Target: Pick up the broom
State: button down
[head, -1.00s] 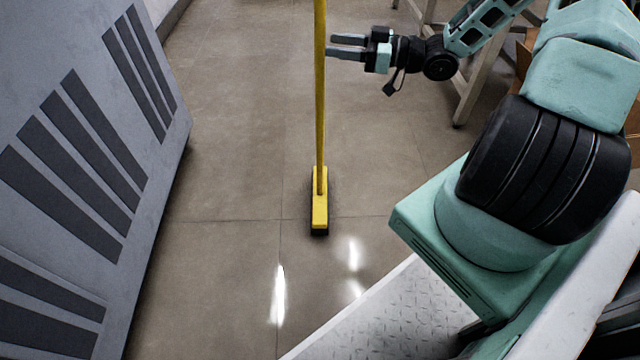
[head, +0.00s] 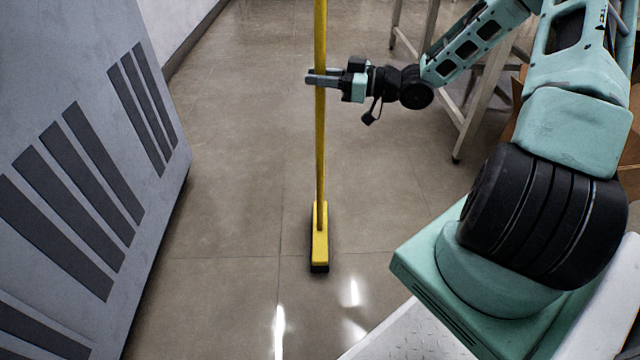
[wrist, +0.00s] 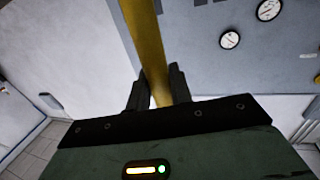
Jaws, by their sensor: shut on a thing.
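The broom (head: 320,150) has a long yellow handle and a yellow head with dark bristles. It stands upright with its head on the tiled floor, and its top end is out of the head view. My gripper (head: 319,79) is shut on the handle, with the fingers on either side of it. In the wrist view the yellow handle (wrist: 150,50) runs between the two dark fingers (wrist: 157,92).
A grey slatted cabinet (head: 60,170) stands close on the left. A metal-legged table (head: 470,110) stands behind my arm at the right, near a brown box (head: 610,170). The tiled floor (head: 230,170) around the broom is clear. Gauges (wrist: 230,40) show on a wall or panel in the wrist view.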

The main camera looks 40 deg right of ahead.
aim_at(320, 29)
jog(key=shift+r, duration=0.2)
notch_tip(320, 29, up, 10)
jog(key=p, duration=0.4)
jog(key=shift+f+p, duration=0.1)
jog(key=shift+p, duration=0.3)
dwell(0.5)
